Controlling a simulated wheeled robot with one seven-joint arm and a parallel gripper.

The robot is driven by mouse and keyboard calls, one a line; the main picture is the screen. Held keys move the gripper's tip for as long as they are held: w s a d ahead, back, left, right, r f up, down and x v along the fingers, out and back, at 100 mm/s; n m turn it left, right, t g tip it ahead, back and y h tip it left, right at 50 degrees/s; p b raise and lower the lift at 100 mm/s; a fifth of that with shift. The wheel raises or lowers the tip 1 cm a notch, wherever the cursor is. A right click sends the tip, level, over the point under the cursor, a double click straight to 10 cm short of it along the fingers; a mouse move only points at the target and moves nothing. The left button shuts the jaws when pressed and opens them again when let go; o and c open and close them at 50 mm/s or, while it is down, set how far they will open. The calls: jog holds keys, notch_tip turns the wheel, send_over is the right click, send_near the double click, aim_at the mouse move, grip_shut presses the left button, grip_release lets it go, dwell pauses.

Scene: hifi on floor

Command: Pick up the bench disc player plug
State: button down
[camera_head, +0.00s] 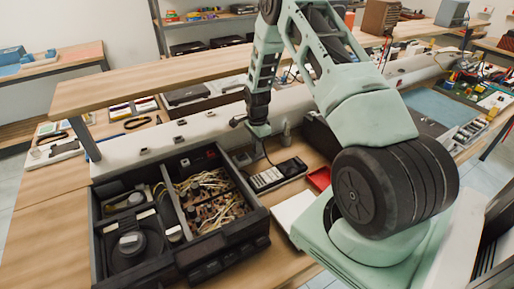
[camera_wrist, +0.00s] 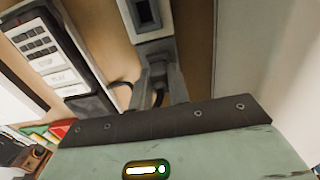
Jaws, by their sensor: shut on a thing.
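The open black disc player (camera_head: 230,236) sits on the bench, its internal parts and wires exposed. My gripper (camera_head: 240,123) is beside the pale trunking behind the player. It also shows in the wrist view (camera_wrist: 158,84), shut on a dark plug (camera_wrist: 158,97) that is largely hidden between the fingers. A dark cord shows near the fingers and curves to the left. A socket opening (camera_wrist: 147,12) in a pale housing lies just beyond the fingertips. I cannot tell whether the plug touches it.
A keypad device (camera_head: 278,176) lies right of the player, close to my gripper. The pale trunking (camera_head: 165,140) runs along the bench under a raised wooden shelf (camera_head: 150,83). A red tray (camera_head: 319,179) lies further right. Bare bench shows at the left.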

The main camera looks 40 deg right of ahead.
jog(key=shift+r, duration=0.15)
jog(key=shift+r+b, duration=0.45)
jog(key=shift+r, duration=0.05)
notch_tip(320, 180, up, 2)
jog(key=shift+r+b, duration=0.1)
jog(key=shift+b, duration=0.45)
jog(key=s+a+b, duration=0.1)
jog(key=s, duration=0.4)
jog(key=s+a+b, duration=0.2)
jog(key=s, duration=0.4)
jog(key=s+a+b, duration=0.1)
jog(key=s, duration=0.4)
jog(key=shift+s+a, duration=0.15)
jog(key=shift+s, duration=0.25)
jog(key=shift+w+r, duration=0.1)
jog(key=shift+r, duration=0.1)
jog(key=w+a+r+p, duration=0.1)
jog(key=w+r+p, duration=0.1)
jog(key=w+p, duration=0.55)
jog(key=w+a+r+p, duration=0.15)
jog(key=w+p, duration=0.35)
jog(key=w, duration=0.6)
jog(key=shift+s+d+f+b, duration=0.1)
jog(key=shift+d+f+b, duration=0.05)
jog(key=shift+f+b, duration=0.85)
jog(key=shift+d+f+b, duration=0.1)
jog(key=shift+f+b, duration=0.45)
jog(key=shift+f, duration=0.7)
jog(key=shift+f+b, duration=1)
